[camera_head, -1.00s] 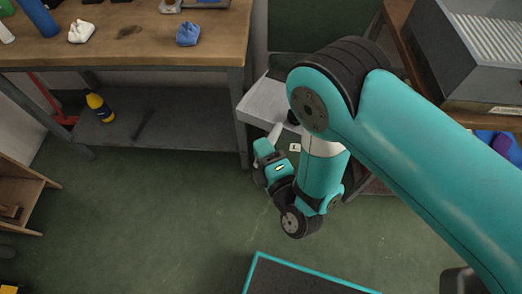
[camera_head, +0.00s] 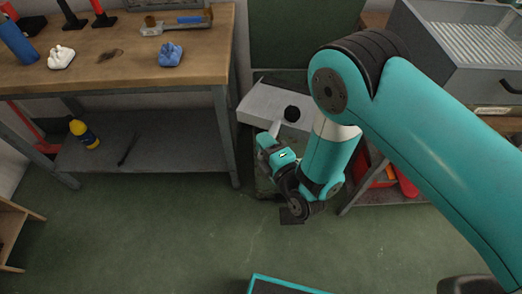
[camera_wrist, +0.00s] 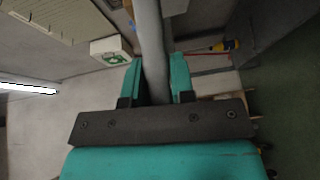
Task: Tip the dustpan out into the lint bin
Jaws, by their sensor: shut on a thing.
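My gripper (camera_head: 270,143) is low beside the workbench, shut on a pale grey rod-like handle, which I take to be the dustpan's. In the wrist view the handle (camera_wrist: 151,45) runs up from between the teal fingers and out of the picture. In the head view a short pale piece of it (camera_head: 276,128) shows above the fingers. The dustpan's pan and any lint in it cannot be made out.
The wooden workbench (camera_head: 120,72) at left holds a blue bundle (camera_head: 170,54), a white bundle (camera_head: 61,56) and tools. A grey ribbed machine (camera_head: 455,45) stands at right, red items (camera_head: 385,176) below.

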